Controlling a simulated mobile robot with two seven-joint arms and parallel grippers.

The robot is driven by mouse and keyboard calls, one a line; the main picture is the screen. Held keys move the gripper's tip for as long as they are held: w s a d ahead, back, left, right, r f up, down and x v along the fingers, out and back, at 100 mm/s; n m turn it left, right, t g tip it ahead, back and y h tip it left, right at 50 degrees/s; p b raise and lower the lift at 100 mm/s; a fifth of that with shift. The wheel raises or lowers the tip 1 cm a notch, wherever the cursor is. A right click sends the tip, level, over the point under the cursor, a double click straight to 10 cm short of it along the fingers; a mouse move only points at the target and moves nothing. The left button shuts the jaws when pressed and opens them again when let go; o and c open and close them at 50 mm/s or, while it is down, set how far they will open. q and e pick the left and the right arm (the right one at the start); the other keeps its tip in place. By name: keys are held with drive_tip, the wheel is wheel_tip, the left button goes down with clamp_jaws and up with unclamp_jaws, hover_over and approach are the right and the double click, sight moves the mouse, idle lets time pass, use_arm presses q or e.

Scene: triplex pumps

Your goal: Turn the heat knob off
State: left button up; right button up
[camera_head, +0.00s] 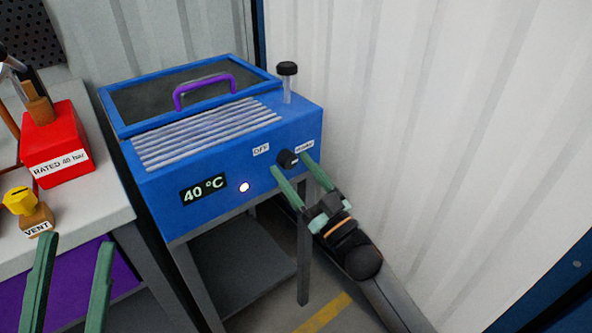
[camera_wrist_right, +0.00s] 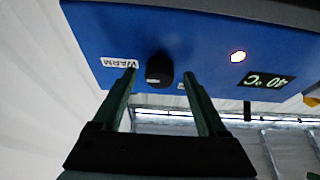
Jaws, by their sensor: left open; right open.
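The heat knob (camera_head: 287,159) is a small black round knob on the front of a blue heater box (camera_head: 225,205). An OFF label (camera_head: 261,149) is to its left and another label (camera_head: 304,147) to its right. My right gripper (camera_head: 289,166) is open with its green fingers on either side of the knob. In the right wrist view the knob (camera_wrist_right: 159,70) sits between and just beyond the fingertips (camera_wrist_right: 160,80), beside a WARM label (camera_wrist_right: 119,62). I cannot tell whether the fingers touch it. My left gripper (camera_head: 76,247) is open and empty at the lower left.
The box has a lit lamp (camera_head: 244,187), a 40 °C display (camera_head: 203,189), a lid with a purple handle (camera_head: 205,90) and a black-capped post (camera_head: 287,80). A bench at left holds a red block (camera_head: 57,146) and a yellow-topped vent (camera_head: 22,203). A white corrugated wall (camera_head: 430,130) stands at right.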

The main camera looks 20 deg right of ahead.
clamp_jaws()
idle(0.5)
